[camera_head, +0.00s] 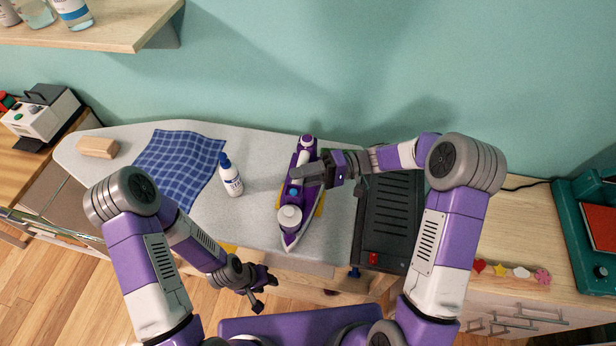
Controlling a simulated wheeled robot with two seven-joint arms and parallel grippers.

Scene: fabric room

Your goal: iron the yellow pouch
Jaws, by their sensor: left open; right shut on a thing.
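The yellow pouch (321,204) lies on the ironing board (258,215), mostly hidden under the purple and white iron (289,219). Only narrow yellow strips show on both sides of the iron. The iron's pointed end faces the board's front edge. My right gripper (298,172) comes in from the right and is shut on the iron, around its handle. Whether the iron's sole touches the pouch is hard to tell from above. My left gripper (262,291) is open and empty, in front of the board's front edge and low in the picture.
A white spray bottle with a blue cap (231,178) stands left of the iron. A blue checked cloth (180,164) and a wooden block (97,147) lie farther left. A dark iron rest (386,238) is at right, under my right arm. A shelf (105,32) overhangs top left.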

